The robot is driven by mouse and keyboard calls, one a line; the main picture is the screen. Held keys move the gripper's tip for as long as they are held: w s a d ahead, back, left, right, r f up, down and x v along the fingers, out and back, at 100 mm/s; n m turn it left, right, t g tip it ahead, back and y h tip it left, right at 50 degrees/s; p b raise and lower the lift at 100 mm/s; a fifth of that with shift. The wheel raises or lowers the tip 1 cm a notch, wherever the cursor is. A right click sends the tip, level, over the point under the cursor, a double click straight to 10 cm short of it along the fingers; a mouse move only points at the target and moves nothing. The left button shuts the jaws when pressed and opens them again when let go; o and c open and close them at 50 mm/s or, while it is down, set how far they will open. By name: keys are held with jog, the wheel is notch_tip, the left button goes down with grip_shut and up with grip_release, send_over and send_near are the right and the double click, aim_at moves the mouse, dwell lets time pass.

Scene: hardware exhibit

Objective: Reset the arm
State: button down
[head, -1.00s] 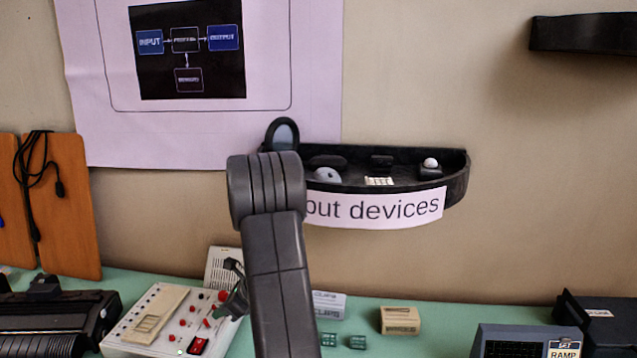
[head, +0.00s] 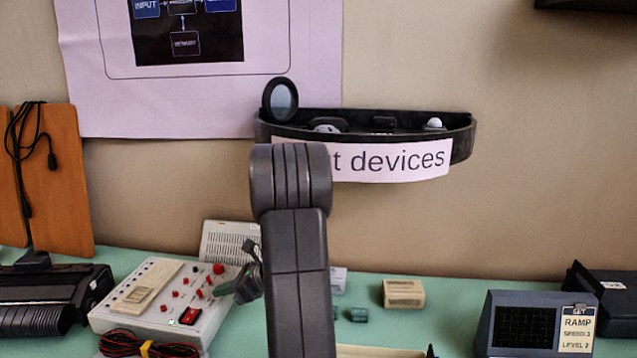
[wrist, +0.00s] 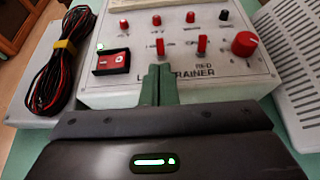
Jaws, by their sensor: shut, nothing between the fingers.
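My arm (head: 296,270) rises in the middle of the head view and hides part of the shelf and bench behind it. My gripper (wrist: 160,72) is shut and empty in the wrist view, its two green fingers together. It also shows, partly hidden by my arm, in the head view (head: 243,291). The fingertips appear in front of the white trainer box (wrist: 210,85), near its printed label; I cannot tell if they touch it. The box also shows in the head view (head: 118,319), with red knobs and a red rocker switch (head: 190,316).
A black and red cable bundle (head: 150,345) lies by the trainer box, and a pale vented case (head: 222,242) stands behind it. A black shelf (head: 460,146) labelled "devices" hangs on the wall. A small tan box (head: 403,293) and a screen unit (head: 488,325) stand right.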

jog(key=shift+d+f+b, duration=0.15)
jog(key=shift+f+b, duration=0.25)
jog(key=v, duration=0.6)
jog(key=shift+d+r+y, duration=0.2)
jog(key=shift+d+y, duration=0.1)
jog(key=shift+d, duration=0.05)
